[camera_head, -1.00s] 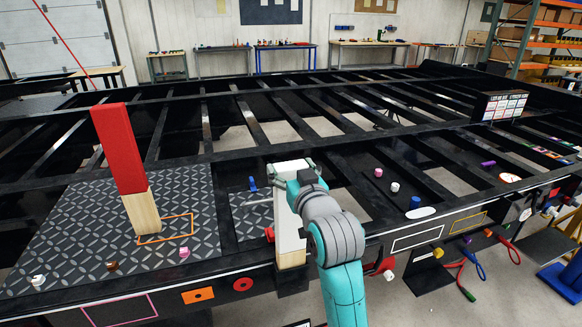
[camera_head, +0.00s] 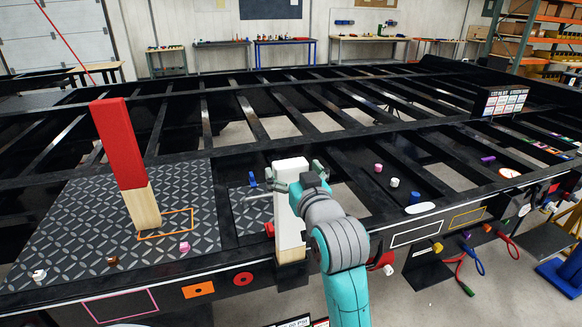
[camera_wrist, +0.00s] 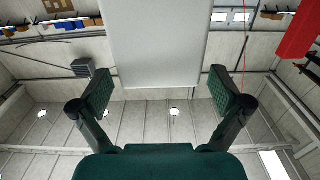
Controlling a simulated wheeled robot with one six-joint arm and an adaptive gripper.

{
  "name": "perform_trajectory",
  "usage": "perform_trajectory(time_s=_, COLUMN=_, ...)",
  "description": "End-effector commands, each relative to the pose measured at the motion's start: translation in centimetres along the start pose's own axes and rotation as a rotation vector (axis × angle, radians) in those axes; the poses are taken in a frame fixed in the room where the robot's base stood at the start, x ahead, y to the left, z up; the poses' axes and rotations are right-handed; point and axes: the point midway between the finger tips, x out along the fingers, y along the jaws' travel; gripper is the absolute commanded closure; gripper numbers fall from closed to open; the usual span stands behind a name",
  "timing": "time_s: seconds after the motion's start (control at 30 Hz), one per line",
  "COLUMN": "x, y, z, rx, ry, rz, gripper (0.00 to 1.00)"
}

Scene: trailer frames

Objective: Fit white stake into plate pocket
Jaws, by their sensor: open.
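The white stake (camera_head: 288,215) stands upright at the front edge of the trailer frame. Its bare wood lower end (camera_head: 291,253) goes down into a dark pocket (camera_head: 291,274) on the side rail; how deep it sits is hidden. My gripper (camera_head: 292,173) is near the stake's upper part, with a finger showing on either side. In the wrist view the fingers (camera_wrist: 163,91) are spread wide, and the stake's white face (camera_wrist: 160,42) lies beyond them with gaps to both sides. A small diamond plate (camera_head: 247,205) lies left of the stake.
A red-topped stake (camera_head: 120,145) stands on a large diamond plate (camera_head: 60,225) at the left. An orange outline (camera_head: 178,222) is beside it. Small pegs and a blue cylinder (camera_head: 415,197) lie on the right. Black crossbars with open gaps fill the frame behind.

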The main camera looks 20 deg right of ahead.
Motion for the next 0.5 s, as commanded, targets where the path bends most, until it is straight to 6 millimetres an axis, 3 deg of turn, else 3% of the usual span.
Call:
perform_trajectory(time_s=0.3, x=-6.3, y=0.0, z=0.0, rx=0.0, ry=0.002, rz=0.0, gripper=0.0)
perform_trajectory(time_s=0.5, x=-9.2, y=0.0, z=0.0, rx=0.0, ry=0.002, rz=0.0, gripper=0.0)
